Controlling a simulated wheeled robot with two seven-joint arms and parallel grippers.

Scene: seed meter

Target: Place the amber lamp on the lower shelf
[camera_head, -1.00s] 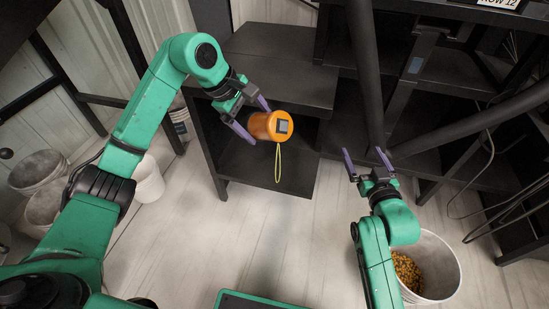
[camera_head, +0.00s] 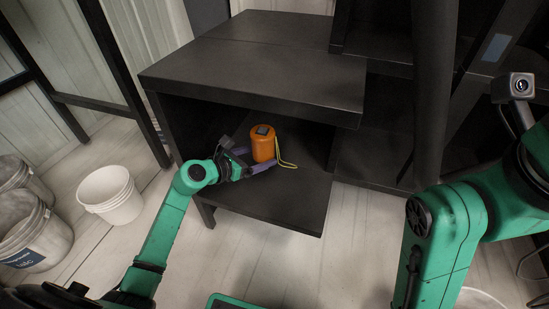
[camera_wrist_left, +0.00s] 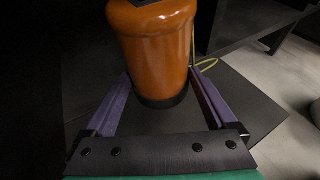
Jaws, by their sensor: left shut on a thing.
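The amber lamp (camera_head: 263,145) is an orange cylinder with a dark square on top and a yellow cord loop. It stands upright, inside the opening above the lower shelf (camera_head: 290,205) of the dark unit. My left gripper (camera_head: 256,165) is shut on the lamp, its purple fingers on both sides of it. The left wrist view shows the lamp (camera_wrist_left: 155,50) between the fingers (camera_wrist_left: 160,100), its dark base close over the shelf board. I cannot tell whether the base touches the board. My right arm shows at the right; its fingers are not in view.
A dark post (camera_head: 433,90) stands to the right. White buckets (camera_head: 110,195) stand on the floor at the left. The shelf around the lamp looks clear.

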